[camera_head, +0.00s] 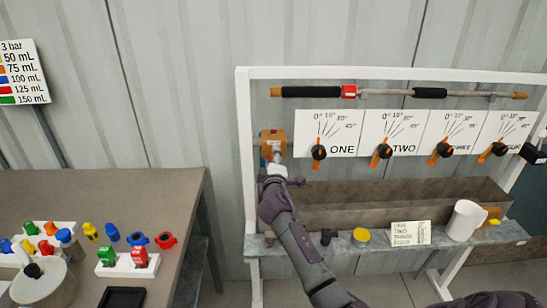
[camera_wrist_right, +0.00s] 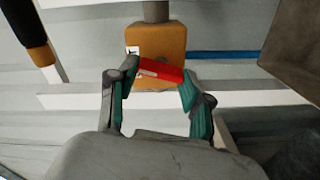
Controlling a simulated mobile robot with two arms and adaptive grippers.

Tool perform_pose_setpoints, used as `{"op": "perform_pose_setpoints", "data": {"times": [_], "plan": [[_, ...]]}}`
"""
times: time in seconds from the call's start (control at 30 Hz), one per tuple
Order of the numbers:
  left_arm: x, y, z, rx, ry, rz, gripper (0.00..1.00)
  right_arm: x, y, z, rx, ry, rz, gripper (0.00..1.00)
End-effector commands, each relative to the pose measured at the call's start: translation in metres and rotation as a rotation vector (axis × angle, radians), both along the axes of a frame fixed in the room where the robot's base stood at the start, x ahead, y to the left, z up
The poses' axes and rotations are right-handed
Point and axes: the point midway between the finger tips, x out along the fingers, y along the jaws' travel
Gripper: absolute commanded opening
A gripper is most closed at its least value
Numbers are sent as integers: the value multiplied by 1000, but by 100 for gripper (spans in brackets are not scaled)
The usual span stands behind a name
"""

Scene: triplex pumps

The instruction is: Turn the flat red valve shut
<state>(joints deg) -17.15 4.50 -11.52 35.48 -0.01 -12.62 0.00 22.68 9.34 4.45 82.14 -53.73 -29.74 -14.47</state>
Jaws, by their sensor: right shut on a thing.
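The flat red valve handle (camera_wrist_right: 160,70) lies across the front of an orange valve body (camera_wrist_right: 165,40) in the right wrist view. The orange body (camera_head: 264,147) also shows in the head view, at the left end of the white frame. My right gripper (camera_wrist_right: 158,76) is shut on the red handle, with one finger at each end of it. In the head view my right gripper (camera_head: 277,160) reaches up to the orange body and hides part of it and most of the handle. My left gripper is not in view.
The white frame (camera_head: 243,110) carries several dials, with the ONE panel (camera_head: 343,150) just right of my gripper. A table (camera_head: 130,190) with coloured parts stands at left.

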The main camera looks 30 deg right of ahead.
Motion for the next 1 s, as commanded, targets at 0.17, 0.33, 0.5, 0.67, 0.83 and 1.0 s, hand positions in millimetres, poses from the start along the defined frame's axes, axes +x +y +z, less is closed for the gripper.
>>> {"op": "perform_pose_setpoints", "data": {"times": [0.17,0.33,0.5,0.67,0.83,1.0], "plan": [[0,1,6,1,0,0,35,0,0,2,-119,71,2,15],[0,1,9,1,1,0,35,0,0,1,-202,121,0,15],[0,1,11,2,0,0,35,1,0,1,-255,153,1,15],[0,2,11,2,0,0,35,1,0,0,-279,168,1,15],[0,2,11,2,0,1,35,1,0,0,-289,174,1,15],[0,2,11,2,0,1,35,0,0,0,-289,173,0,15]]}}
